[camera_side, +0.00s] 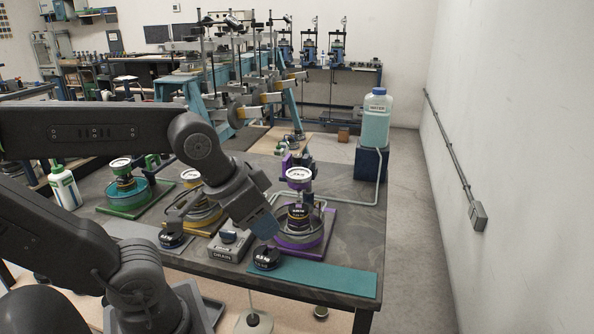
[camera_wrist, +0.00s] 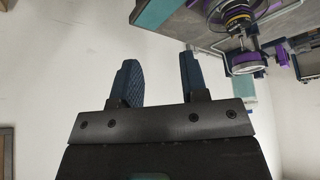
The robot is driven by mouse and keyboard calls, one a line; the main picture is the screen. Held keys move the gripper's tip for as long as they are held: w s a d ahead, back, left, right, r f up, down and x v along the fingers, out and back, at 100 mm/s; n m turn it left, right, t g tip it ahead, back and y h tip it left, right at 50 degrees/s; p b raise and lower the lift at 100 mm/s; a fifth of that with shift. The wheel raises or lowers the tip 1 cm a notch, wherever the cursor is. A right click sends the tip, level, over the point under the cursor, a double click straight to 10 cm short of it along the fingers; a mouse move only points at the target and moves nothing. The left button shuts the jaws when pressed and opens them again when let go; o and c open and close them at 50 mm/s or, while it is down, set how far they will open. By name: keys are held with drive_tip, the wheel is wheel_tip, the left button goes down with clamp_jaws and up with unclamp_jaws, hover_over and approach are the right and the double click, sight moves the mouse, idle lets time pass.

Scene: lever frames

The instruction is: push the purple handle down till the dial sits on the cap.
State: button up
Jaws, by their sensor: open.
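The purple station stands at the right of the bench in the side view. Its white-faced dial (camera_side: 299,175) hangs above the black and gold cap (camera_side: 299,213), with a gap between them. Purple lever parts (camera_side: 287,162) show behind the dial; the handle itself is hard to make out. My gripper (camera_side: 264,224) is left of the cap, tilted down, its blue fingers apart from the station. In the wrist view my gripper (camera_wrist: 158,60) is open and empty, with the dial (camera_wrist: 242,64) and cap (camera_wrist: 238,18) at upper right.
A DRAIN box (camera_side: 229,246) is to the left. Yellow (camera_side: 203,213) and green (camera_side: 124,195) stations stand further left. A water bottle (camera_side: 376,118) stands behind right.

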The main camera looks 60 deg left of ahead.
drive_tip(key=shift+c, duration=0.2)
wheel_tip(320, 180, up, 11)
drive_tip(key=n+g, duration=0.6)
drive_tip(key=n, duration=0.3)
hover_over(287, 157)
wheel_tip(287, 157, down, 13)
drive_tip(key=shift+f, duration=0.2)
drive_tip(key=shift+c, duration=0.2)
clamp_jaws()
